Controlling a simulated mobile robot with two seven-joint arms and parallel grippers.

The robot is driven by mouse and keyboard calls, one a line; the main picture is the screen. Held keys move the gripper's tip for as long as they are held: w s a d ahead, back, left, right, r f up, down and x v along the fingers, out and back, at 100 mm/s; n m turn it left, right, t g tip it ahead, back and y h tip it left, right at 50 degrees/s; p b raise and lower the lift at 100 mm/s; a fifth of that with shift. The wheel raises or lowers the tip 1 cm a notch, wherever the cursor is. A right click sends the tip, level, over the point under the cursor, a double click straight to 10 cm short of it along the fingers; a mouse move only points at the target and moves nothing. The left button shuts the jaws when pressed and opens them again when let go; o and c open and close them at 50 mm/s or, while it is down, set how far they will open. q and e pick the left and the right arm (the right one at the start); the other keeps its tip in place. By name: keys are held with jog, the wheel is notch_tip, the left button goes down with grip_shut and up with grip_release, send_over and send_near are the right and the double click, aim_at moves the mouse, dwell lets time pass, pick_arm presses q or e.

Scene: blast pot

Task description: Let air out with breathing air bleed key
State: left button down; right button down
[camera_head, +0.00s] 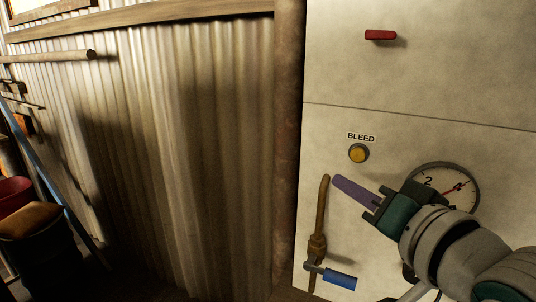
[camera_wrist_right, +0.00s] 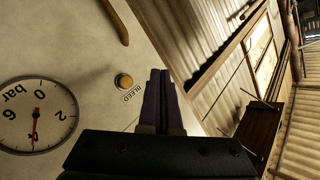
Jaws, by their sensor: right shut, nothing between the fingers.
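The round yellow bleed key (camera_head: 358,153) sits in a dark ring on the pale panel, under the word BLEED. It also shows in the right wrist view (camera_wrist_right: 124,81), left of the fingers. My right gripper (camera_head: 338,181) has purple fingers, shut together with nothing between them. In the head view its tips are below and left of the key, and they appear apart from it. In the wrist view the fingertips (camera_wrist_right: 160,71) point up, just right of the key. A pressure gauge (camera_head: 433,175) with a red needle is partly hidden behind my right arm. My left gripper is out of view.
A brown pipe (camera_head: 321,215) with a blue-handled valve (camera_head: 340,279) runs up the panel just left of my gripper. A red handle (camera_head: 380,35) is higher up. A corrugated wall (camera_head: 190,150) stands left; a dark drum (camera_head: 40,262) is at far left.

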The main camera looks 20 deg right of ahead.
aim_at(361, 161)
jog(key=shift+w+d+b, duration=0.8)
jog(key=shift+w+d, duration=0.65)
jog(key=shift+d, duration=0.25)
jog(key=shift+w+d+b, duration=0.8)
jog(key=shift+w+d, duration=0.6)
jog(key=shift+d, duration=0.25)
jog(key=shift+w+d, duration=0.25)
